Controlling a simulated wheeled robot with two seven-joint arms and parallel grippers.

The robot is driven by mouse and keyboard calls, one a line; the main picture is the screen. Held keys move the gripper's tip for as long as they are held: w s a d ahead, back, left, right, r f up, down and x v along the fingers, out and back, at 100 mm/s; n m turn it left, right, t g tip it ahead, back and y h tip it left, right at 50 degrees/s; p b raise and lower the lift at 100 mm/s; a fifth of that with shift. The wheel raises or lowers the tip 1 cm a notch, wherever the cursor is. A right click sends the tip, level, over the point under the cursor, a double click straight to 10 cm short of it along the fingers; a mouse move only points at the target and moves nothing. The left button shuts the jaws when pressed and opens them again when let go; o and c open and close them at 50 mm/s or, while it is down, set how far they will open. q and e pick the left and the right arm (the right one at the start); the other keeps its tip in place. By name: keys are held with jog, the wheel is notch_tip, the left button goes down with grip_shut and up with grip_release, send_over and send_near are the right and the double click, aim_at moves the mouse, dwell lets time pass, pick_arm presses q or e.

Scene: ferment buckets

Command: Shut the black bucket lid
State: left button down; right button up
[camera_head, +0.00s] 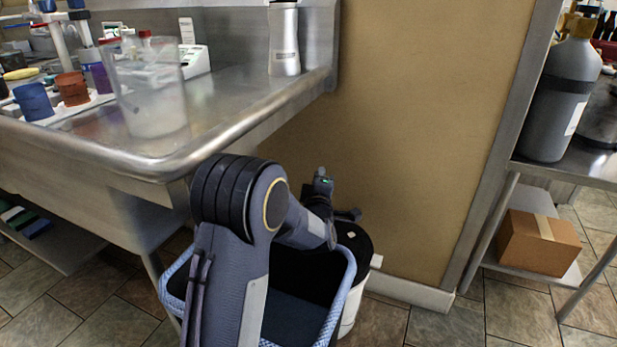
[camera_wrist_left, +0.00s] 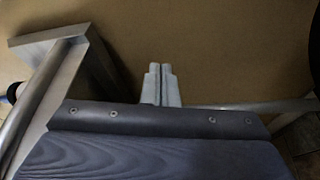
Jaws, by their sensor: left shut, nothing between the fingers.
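The black bucket lid (camera_head: 356,243) is a round dark disc with a small white spot, at the top of a white bucket (camera_head: 350,314) low by the tan wall. My arm and a blue basket hide part of both, so I cannot tell how far the lid is open. My left gripper (camera_head: 349,214) is small and dark in the head view, close to the lid's far edge; I cannot tell if it touches. In the left wrist view its pale fingers (camera_wrist_left: 161,84) are together and empty before the wall. My right gripper is out of view.
The blue basket (camera_head: 172,292) stands in front of the bucket. A metal counter (camera_head: 225,105) with cups and a clear beaker (camera_head: 150,95) is at left. A shelf with a cardboard box (camera_head: 538,242) and a grey bottle (camera_head: 560,105) is at right. Tiled floor between is clear.

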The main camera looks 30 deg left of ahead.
pick_arm(q)
jog(key=shift+r, duration=0.15)
jog(key=s+d+r+p, duration=0.3)
jog(key=s+r, duration=0.3)
jog(key=s+d+r+p, duration=0.4)
jog(key=s+r, duration=0.2)
jog(key=r, duration=0.1)
jog(key=s+d+f+m+g+h, duration=0.2)
jog(key=s+f+m+g+h, duration=0.3)
jog(key=s, duration=0.4)
jog(key=s+d+f+m+g+h, duration=0.2)
jog(key=s+m+h, duration=0.1)
jog(key=s+m, duration=0.6)
jog(key=s+d+f+m+g+h, duration=0.3)
jog(key=s+f+m+g+h, duration=0.15)
jog(key=s, duration=0.55)
notch_tip(320, 180, up, 30)
jog(key=p, duration=2.9)
jog(key=shift+s+y, duration=0.2)
jog(key=shift+y, duration=0.15)
